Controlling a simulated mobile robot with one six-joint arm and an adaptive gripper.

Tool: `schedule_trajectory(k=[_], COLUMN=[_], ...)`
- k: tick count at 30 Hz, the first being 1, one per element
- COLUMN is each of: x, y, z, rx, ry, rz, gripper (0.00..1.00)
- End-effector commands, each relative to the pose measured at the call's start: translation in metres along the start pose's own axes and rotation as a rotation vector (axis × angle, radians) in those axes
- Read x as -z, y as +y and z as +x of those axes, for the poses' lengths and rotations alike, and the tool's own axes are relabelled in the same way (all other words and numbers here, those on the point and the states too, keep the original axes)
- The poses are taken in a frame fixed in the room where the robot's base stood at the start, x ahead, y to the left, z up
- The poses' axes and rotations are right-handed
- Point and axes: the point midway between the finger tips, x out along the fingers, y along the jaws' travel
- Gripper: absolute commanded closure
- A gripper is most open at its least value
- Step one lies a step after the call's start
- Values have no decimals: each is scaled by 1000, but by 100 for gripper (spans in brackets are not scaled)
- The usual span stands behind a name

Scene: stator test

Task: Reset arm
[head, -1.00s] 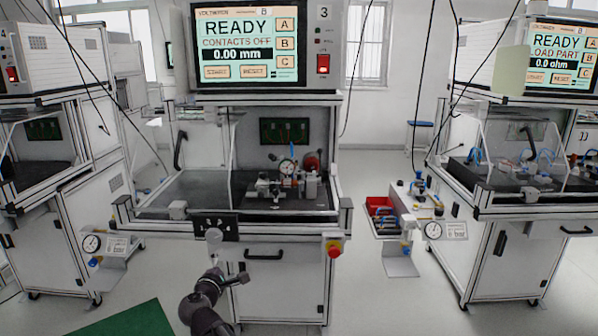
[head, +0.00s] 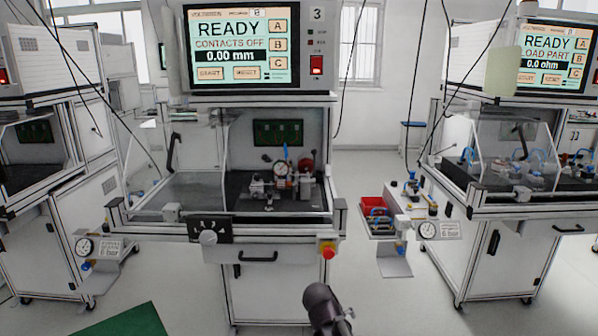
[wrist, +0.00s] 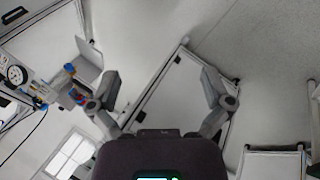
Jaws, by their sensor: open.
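My gripper (wrist: 160,88) shows in the wrist view with its two grey fingers spread wide apart. Nothing is held between them. Behind the fingers are pale panels and dark-edged frames, seen at a tilt. In the head view only a dark part of my arm (head: 325,308) shows at the bottom, right of the middle. It is in front of the station and below its worktop. The fingers do not show clearly in the head view.
The middle test station (head: 262,256) stands ahead, with its screen (head: 238,46) reading READY, CONTACTS OFF, 0.00 mm. A red emergency button (head: 327,251) is on its front. A red bin (head: 372,206) is to the right. A green mat (head: 125,322) lies on the floor at left.

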Motion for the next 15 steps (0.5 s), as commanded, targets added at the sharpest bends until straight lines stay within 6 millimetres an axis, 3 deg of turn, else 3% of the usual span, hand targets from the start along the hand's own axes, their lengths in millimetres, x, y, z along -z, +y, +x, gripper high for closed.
schedule_trajectory(k=[1, 6, 15], x=[-16, -55, -97], y=[3, 5, 2], z=[4, 14, 14], rx=[44, 200, 396], ry=[-29, -117, -217], rz=[51, 207, 386], gripper=[0, 0, 0])
